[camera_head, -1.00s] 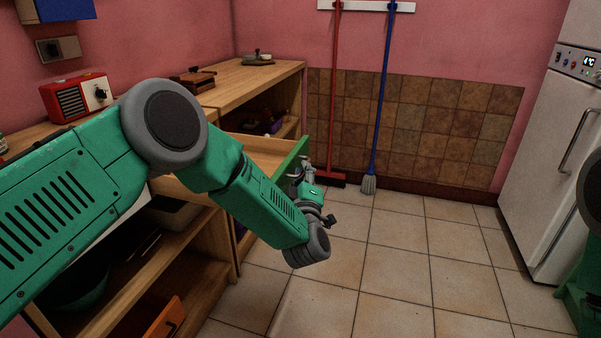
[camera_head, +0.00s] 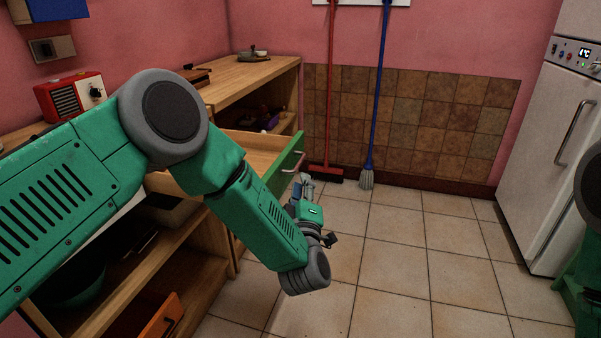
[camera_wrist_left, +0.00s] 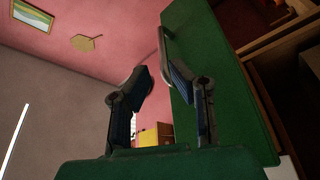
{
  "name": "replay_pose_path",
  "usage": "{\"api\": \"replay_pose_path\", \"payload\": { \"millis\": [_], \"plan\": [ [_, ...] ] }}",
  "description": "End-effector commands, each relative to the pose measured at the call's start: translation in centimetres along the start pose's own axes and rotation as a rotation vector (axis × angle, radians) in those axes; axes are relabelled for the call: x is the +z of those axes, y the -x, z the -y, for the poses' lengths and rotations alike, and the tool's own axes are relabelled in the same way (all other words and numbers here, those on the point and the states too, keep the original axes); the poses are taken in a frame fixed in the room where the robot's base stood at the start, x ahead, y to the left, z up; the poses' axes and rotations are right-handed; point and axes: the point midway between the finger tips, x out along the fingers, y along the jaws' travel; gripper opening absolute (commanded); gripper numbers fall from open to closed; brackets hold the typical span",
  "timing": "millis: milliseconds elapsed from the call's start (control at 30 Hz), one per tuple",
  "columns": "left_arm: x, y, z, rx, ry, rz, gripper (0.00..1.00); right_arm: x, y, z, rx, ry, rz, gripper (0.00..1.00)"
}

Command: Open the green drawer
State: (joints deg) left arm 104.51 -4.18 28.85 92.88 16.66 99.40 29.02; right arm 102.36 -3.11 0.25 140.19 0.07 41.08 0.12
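The green drawer (camera_head: 286,166) stands pulled out of the wooden counter, its open wooden inside showing in the head view. Its green front also fills much of the right of the left wrist view (camera_wrist_left: 222,85). A pale bar handle (camera_head: 291,167) is on that front; it shows in the wrist view (camera_wrist_left: 164,48) beyond the fingertips. My left gripper (camera_head: 305,182) is just in front of the drawer front, near the handle. In the wrist view its fingers (camera_wrist_left: 158,80) are apart with nothing held between them. My right gripper is out of view.
An orange drawer (camera_head: 150,318) is low in the near shelf unit. A red broom (camera_head: 328,120) and a blue mop (camera_head: 375,110) hang on the back wall. A white fridge (camera_head: 540,150) stands at right. The tiled floor (camera_head: 400,250) between is clear.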

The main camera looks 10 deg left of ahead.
Motion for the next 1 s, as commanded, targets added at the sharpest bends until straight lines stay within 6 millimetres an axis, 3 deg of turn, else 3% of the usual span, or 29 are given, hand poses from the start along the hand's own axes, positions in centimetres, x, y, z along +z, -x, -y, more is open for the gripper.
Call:
{"api": "replay_pose_path", "payload": {
  "millis": [100, 300, 767, 867, 967, 1000],
  "plan": [
    [0.0, 2.5, 0.3, -0.004, 0.000, 0.002, 0.19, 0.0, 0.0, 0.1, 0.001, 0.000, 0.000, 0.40],
    [-0.2, 5.0, 0.4, -0.004, 0.002, -0.001, 0.19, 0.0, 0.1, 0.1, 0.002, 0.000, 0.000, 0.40],
    [0.0, 5.8, 0.5, -0.008, -0.010, 0.014, 0.19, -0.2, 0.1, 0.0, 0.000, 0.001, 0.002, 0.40],
    [0.5, 6.8, 1.9, -0.042, -0.082, 0.117, 0.19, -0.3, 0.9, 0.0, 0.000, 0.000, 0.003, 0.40],
    [1.1, 9.9, 5.6, -0.121, -0.243, 0.348, 0.19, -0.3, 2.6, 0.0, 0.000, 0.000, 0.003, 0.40],
    [1.1, 11.8, 7.5, -0.163, -0.325, 0.463, 0.19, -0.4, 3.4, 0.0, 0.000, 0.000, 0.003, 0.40]
  ]
}}
